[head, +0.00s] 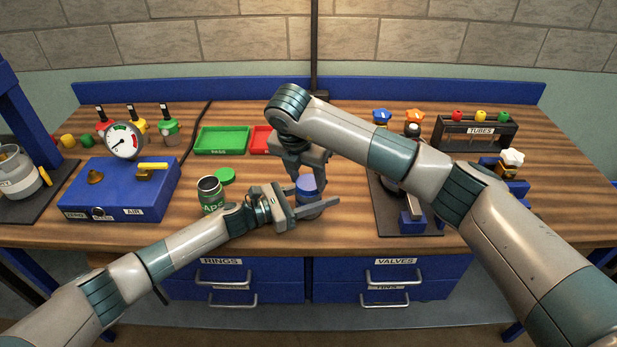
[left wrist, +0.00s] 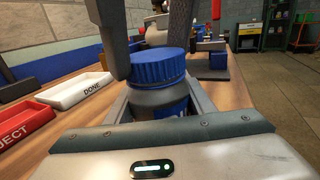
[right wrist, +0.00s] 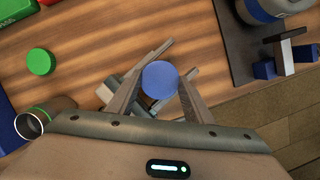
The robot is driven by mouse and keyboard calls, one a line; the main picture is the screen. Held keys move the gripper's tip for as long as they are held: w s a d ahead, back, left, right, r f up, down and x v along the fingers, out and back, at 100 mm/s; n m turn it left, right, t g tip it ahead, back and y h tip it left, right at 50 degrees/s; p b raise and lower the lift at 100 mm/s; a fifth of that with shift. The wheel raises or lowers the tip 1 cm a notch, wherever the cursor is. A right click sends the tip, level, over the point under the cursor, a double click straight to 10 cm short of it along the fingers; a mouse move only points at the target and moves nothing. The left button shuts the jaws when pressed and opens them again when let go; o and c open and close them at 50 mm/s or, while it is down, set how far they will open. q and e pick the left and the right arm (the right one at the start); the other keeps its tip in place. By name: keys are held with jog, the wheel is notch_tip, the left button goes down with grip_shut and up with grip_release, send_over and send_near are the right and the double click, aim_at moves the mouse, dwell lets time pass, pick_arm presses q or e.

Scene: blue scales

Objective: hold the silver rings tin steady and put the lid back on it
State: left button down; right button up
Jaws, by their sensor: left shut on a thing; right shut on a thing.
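The silver rings tin (left wrist: 160,98), grey with a blue label, stands upright on the bench between the fingers of my left gripper (head: 312,206), which is shut on its body. The ribbed blue lid (left wrist: 160,66) sits on top of the tin and looks level; whether it is fully seated I cannot tell. My right gripper (head: 310,178) reaches down from above and is shut on the blue lid, which shows between its two fingers in the right wrist view (right wrist: 160,80). The head view shows the lid (head: 306,184) too, partly covered by the right gripper.
An open green tin (head: 211,195) stands left of my left gripper, with a green lid (head: 224,175) behind it. Green (head: 221,151) and red trays lie behind. A blue gauge box (head: 120,190) is at left; a dark mat with valve parts (head: 385,222) is right.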

jog(key=m, duration=0.2)
jog(key=m+g+h, duration=0.1)
jog(key=m, duration=0.2)
jog(key=shift+w+a+m, duration=0.15)
jog(key=shift+m, duration=0.15)
jog(key=m+g, duration=0.1)
jog(key=m, duration=0.3)
jog(key=shift+w+h, duration=0.1)
jog(key=shift+h, duration=0.2)
pick_arm(q)
jog(key=shift+s, duration=0.1)
pick_arm(e)
jog(key=o, duration=1.1)
jog(key=shift+r, duration=0.1)
jog(key=v, duration=1.1)
jog(key=shift+a+r, duration=0.2)
jog(key=shift+r, duration=0.2)
pick_arm(q)
jog(key=c, duration=0.7)
grip_release()
jog(key=shift+c, duration=0.2)
